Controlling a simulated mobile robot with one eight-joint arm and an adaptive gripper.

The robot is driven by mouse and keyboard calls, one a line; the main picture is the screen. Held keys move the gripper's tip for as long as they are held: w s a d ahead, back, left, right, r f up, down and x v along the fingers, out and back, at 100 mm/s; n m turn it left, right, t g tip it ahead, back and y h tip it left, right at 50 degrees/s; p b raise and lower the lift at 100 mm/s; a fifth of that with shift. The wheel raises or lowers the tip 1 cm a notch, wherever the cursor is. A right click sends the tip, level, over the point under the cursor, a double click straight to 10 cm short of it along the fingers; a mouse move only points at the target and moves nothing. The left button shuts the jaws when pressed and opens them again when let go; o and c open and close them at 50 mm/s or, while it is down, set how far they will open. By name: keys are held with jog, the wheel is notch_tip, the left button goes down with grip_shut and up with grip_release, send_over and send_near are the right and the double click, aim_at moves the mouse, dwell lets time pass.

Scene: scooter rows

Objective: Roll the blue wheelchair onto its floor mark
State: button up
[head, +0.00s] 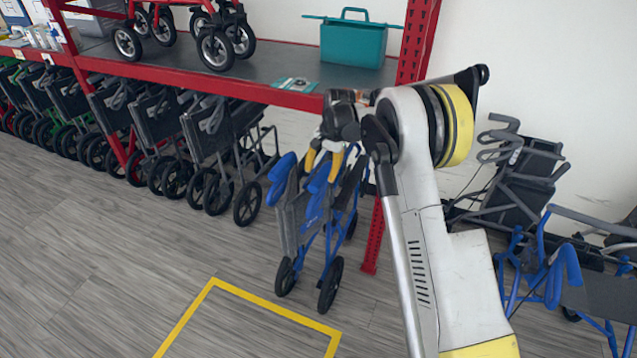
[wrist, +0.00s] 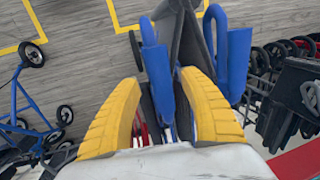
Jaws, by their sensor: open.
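The blue wheelchair (head: 291,222), folded and upright with a grey seat and blue armrests, stands under the shelf edge in the head view. Its floor mark (head: 275,308), a yellow outline on the floor, lies just in front of it and runs out of the picture below. The wheels stand outside the outline. My gripper (head: 324,162) is at the top of the wheelchair. In the wrist view its yellow fingers (wrist: 160,85) are apart, with a blue padded part (wrist: 155,66) of the wheelchair between them. I cannot tell whether they touch it.
A red-framed shelf (head: 300,101) overhangs the wheelchair, with a red post (head: 374,240) close to its right. A row of dark folded wheelchairs (head: 215,150) stands at left. A blue-framed wheelchair (head: 598,295) and a dark one (head: 520,180) stand at right. The front-left floor is clear.

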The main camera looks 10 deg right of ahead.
aim_at(319, 177)
jog(key=f, duration=0.4)
jog(key=shift+w+a+f+b, duration=0.1)
jog(key=shift+w+a+b, duration=0.15)
jog(key=shift+a+b, duration=0.15)
